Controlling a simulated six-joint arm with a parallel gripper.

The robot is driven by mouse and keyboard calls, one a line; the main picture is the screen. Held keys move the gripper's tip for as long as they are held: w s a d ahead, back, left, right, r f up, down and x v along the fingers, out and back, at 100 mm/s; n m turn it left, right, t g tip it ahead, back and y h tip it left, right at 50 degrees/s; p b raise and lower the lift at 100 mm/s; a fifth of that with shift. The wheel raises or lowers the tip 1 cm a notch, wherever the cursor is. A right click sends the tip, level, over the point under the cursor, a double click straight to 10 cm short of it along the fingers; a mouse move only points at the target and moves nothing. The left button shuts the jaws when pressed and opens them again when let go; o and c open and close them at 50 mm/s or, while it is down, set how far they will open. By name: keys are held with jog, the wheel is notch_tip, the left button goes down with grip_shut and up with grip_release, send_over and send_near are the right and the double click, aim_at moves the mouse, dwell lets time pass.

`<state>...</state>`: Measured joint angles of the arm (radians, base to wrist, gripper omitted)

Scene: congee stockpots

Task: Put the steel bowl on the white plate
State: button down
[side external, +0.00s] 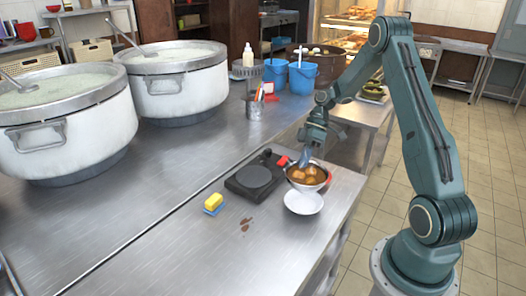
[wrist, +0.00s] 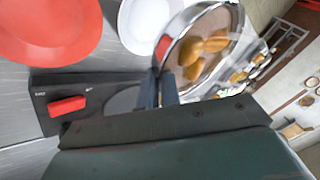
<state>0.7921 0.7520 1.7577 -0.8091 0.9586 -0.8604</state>
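The steel bowl (side external: 318,184) holds several brown, rounded pieces of food and stands at the right side of the steel table. In the wrist view the bowl (wrist: 222,22) shows its shiny rim and the food inside. The white plate (side external: 303,203) is empty and lies just in front of the bowl; it also shows in the wrist view (wrist: 142,22).
A black scale (side external: 254,177) sits left of the bowl. A yellow and blue sponge (side external: 213,202) lies farther left. A red plate (wrist: 50,25) shows in the wrist view. Two large stockpots (side external: 175,85) stand at the left. Blue buckets (side external: 302,78) stand behind.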

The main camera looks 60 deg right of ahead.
aim_at(301, 177)
jog(key=shift+f, duration=2.85)
jog(key=shift+f, duration=0.35)
jog(key=c, duration=1.5)
grip_release()
jog(key=shift+c, duration=0.2)
jog(key=shift+c, duration=0.4)
jog(key=shift+c, duration=1)
jog(key=shift+d+r, duration=0.1)
jog(key=shift+d+r, duration=0.4)
jog(key=shift+r, duration=0.2)
jog(key=shift+d+r, duration=0.45)
jog(key=shift+r, duration=0.1)
